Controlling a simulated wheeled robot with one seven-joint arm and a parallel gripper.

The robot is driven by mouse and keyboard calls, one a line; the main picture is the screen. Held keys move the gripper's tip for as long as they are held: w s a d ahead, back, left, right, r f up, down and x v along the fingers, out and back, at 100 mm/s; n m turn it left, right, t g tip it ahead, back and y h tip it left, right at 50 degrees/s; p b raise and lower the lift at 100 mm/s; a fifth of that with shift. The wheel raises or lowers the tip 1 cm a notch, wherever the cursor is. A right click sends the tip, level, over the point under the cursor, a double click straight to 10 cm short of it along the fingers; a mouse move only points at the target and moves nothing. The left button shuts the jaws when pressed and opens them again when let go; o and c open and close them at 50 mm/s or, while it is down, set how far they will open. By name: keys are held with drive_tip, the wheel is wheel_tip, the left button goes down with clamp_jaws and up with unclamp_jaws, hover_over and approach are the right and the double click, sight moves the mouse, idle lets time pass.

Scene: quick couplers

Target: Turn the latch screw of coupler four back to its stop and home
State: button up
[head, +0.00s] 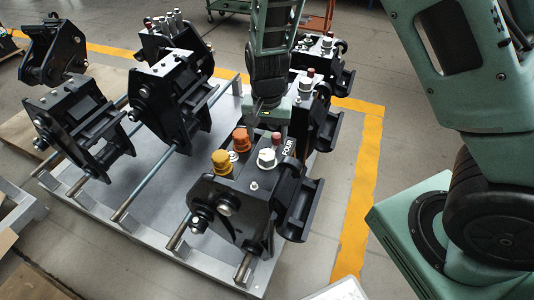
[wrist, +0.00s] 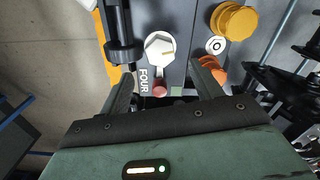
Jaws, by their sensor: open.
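Coupler four (head: 232,197) is the black block at the front of the rack, with a white FOUR label (head: 289,147) that also shows in the wrist view (wrist: 143,80). On its top is a white hex-headed screw (head: 267,158), seen in the wrist view (wrist: 158,46) with a tan mark pointing right; I take it for the latch screw. A red cap (wrist: 159,88) sits beside it. My gripper (wrist: 160,70) is open and empty, pointing down. Its fingers lie either side of the red cap in the picture, with the screw just beyond the tips. In the head view my gripper (head: 271,118) hangs behind the screw.
A yellow knob (head: 222,161) and an orange knob (head: 241,140) stand close left of the screw. In the wrist view the orange knob (wrist: 210,62) is near the right finger. Other black couplers (head: 171,95) fill the rack. Bare floor (head: 330,190) lies to the right.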

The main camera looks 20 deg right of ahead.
sight(267, 155)
wheel_tip(267, 155, down, 8)
drive_tip(key=shift+f, duration=0.1)
idle(0.4)
drive_tip(key=c, duration=1)
